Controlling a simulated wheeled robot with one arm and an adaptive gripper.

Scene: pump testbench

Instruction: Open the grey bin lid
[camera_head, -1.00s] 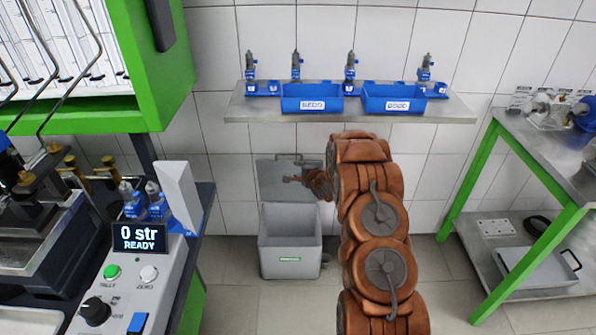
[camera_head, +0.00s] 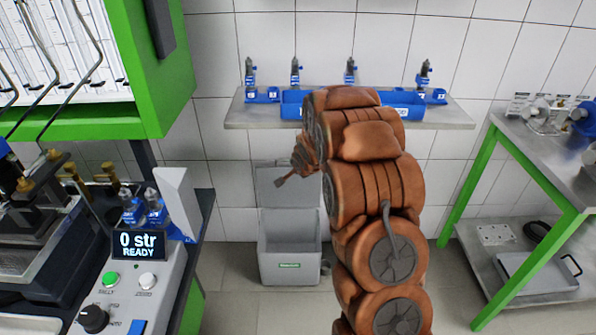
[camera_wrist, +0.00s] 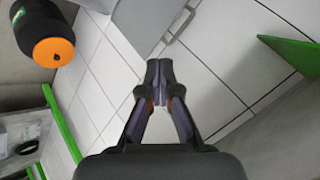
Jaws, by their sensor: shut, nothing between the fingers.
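The grey bin (camera_head: 288,268) stands on the floor against the tiled wall, below the wall shelf. Its grey lid (camera_head: 268,192) is raised upright behind the bin's open mouth, so the inside shows. A grey panel with a bar-like handle (camera_wrist: 180,22) lies past the fingertips.
A wall shelf (camera_head: 240,115) with blue bins and several small pumps is above the bin. A green-framed bench with a control panel (camera_head: 140,285) stands left. A steel table with green legs (camera_head: 540,255) stands right. An orange-and-black object (camera_wrist: 52,50) shows in the wrist view.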

